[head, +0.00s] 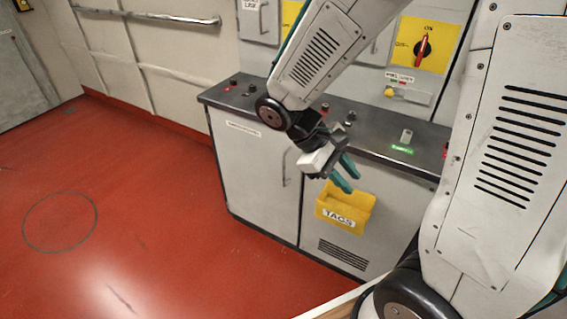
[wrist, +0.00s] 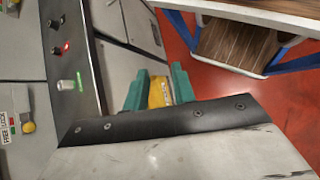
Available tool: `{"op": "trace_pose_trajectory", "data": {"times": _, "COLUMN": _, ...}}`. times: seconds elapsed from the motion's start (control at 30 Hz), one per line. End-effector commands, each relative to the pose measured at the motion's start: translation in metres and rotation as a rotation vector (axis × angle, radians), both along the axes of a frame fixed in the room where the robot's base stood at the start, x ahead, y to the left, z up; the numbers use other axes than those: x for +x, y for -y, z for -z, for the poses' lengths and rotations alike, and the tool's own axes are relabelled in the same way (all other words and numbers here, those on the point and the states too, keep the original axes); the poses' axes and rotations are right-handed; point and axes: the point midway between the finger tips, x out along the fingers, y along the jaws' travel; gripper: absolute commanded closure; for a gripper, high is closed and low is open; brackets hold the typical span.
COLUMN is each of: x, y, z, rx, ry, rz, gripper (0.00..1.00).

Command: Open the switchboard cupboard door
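The switchboard cupboard's grey lower-left door (head: 247,178) stands shut under the dark worktop, with a small label near its top. A slim vertical handle (head: 285,169) is at its right edge, partly close behind my arm's end in the picture. My gripper (head: 345,179) hangs in front of the cupboard, right of that handle and over the yellow TAGS bin in the picture. Its teal fingers (wrist: 159,89) are apart in the wrist view, with nothing held between them. The yellow bin shows behind the gap. The gripper does not appear to touch the handle.
The yellow TAGS bin (head: 344,209) sticks out from the cupboard's right front. The dark worktop (head: 236,96) carries knobs and lamps. Red floor (head: 130,200) lies clear at left. A wooden-topped bench with blue legs (wrist: 235,50) shows in the wrist view.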

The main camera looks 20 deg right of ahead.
Motion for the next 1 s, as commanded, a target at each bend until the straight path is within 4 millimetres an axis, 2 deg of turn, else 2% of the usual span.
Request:
{"op": "trace_pose_trajectory", "data": {"times": 0.03, "x": 0.009, "y": 0.004, "z": 0.012, "rx": -0.048, "ry": -0.055, "rz": -0.055, "gripper": 0.74}}
{"op": "trace_pose_trajectory", "data": {"times": 0.3, "x": 0.070, "y": 0.026, "z": 0.067, "rx": -0.310, "ry": -0.284, "rz": -0.404, "gripper": 0.74}}
{"op": "trace_pose_trajectory", "data": {"times": 0.53, "x": 0.132, "y": 0.027, "z": 0.131, "rx": -0.525, "ry": -0.443, "rz": -0.767, "gripper": 0.74}}
{"op": "trace_pose_trajectory", "data": {"times": 0.67, "x": 0.168, "y": 0.016, "z": 0.175, "rx": -0.642, "ry": -0.503, "rz": -0.999, "gripper": 0.74}}
{"op": "trace_pose_trajectory", "data": {"times": 0.83, "x": 0.214, "y": -0.010, "z": 0.229, "rx": -0.780, "ry": -0.516, "rz": -1.304, "gripper": 0.74}}
{"op": "trace_pose_trajectory", "data": {"times": 0.9, "x": 0.232, "y": -0.022, "z": 0.240, "rx": -0.829, "ry": -0.492, "rz": -1.401, "gripper": 0.74}}
{"op": "trace_pose_trajectory", "data": {"times": 1.0, "x": 0.256, "y": -0.039, "z": 0.238, "rx": -0.892, "ry": -0.434, "rz": -1.490, "gripper": 0.74}}
